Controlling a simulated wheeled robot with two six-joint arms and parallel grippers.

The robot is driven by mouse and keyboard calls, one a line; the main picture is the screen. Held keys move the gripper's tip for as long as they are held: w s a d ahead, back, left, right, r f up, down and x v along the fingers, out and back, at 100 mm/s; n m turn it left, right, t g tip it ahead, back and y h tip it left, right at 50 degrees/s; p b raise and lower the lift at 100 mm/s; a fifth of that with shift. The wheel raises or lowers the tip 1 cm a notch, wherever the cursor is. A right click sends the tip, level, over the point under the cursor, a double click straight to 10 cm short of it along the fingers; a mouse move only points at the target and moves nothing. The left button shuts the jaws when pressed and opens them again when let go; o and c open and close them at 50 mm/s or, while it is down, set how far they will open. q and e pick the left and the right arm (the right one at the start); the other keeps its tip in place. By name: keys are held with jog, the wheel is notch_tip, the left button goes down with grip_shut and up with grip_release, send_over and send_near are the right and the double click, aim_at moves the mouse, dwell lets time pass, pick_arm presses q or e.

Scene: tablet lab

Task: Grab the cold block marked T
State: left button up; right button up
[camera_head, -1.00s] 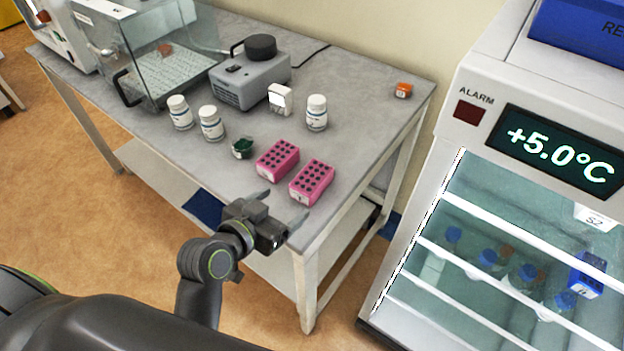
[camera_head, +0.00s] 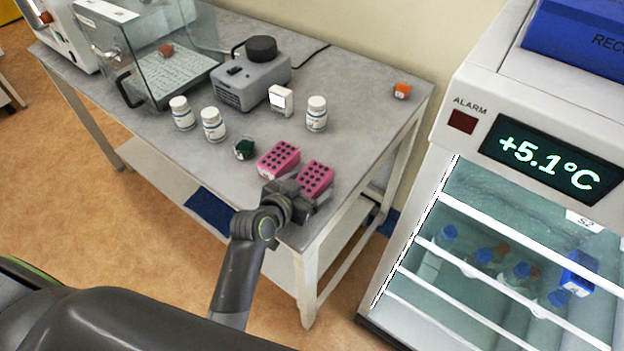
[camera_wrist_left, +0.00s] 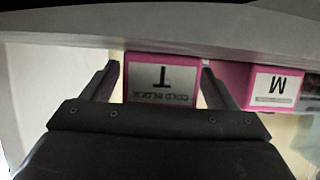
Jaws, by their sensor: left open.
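The cold block marked T (camera_wrist_left: 160,80) is pink with a white label that reads upside down in the left wrist view. It is the right-hand pink block (camera_head: 317,177) in the head view, near the table's front corner. My left gripper (camera_head: 299,190) is open at its front side, partly covering it. In the left wrist view the fingers (camera_wrist_left: 159,73) lie to either side of the T block; whether they touch it I cannot tell. My right gripper is not in view.
A second pink block, marked M (camera_wrist_left: 274,88), stands close beside it, also in the head view (camera_head: 277,159). A small green item (camera_head: 244,149) and white bottles (camera_head: 214,125) stand farther left on the table (camera_head: 205,165). A glass-front fridge (camera_head: 480,215) stands right.

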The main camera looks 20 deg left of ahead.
pick_arm(q)
jog(key=shift+w+f, duration=0.15)
jog(key=shift+w, duration=0.1)
jog(key=c, duration=1.2)
